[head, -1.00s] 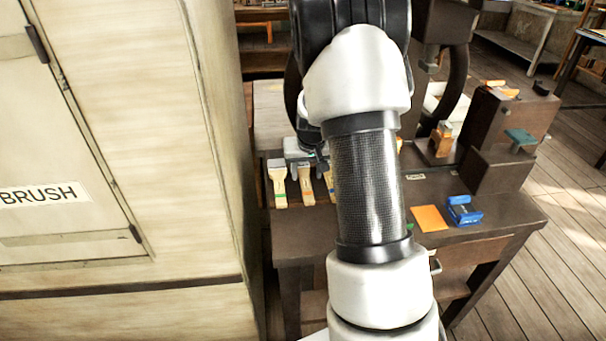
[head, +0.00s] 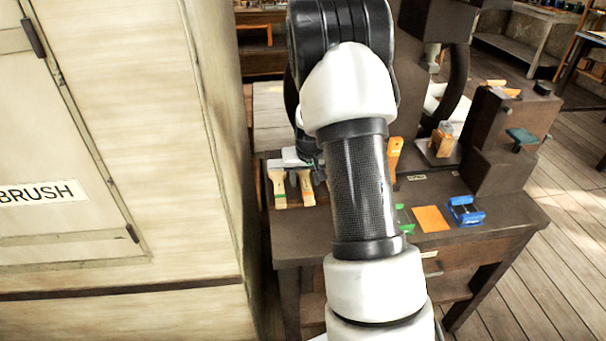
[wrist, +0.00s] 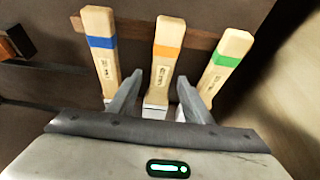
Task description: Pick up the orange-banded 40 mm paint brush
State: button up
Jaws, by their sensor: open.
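The orange-banded brush (wrist: 168,48) has a pale wooden handle and is the middle one of three in the wrist view. My gripper (wrist: 159,82) is open, its fingers on either side of the orange-banded brush's lower part; I cannot tell whether they touch it. A blue-banded brush (wrist: 102,48) is to its left and a green-banded brush (wrist: 228,60) to its right. In the head view two pale brushes show at the bench's left end, the green-banded one (head: 277,186) leftmost. My arm hides part of the bench there.
A tall cabinet (head: 120,130) labelled BRUSH stands close at the left. The bench (head: 470,240) also holds an orange sheet (head: 431,218), a blue tool (head: 465,211), an orange-handled item (head: 394,155) and a dark press frame (head: 500,140) at the right.

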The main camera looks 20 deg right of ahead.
dwell(0.3)
grip_shut()
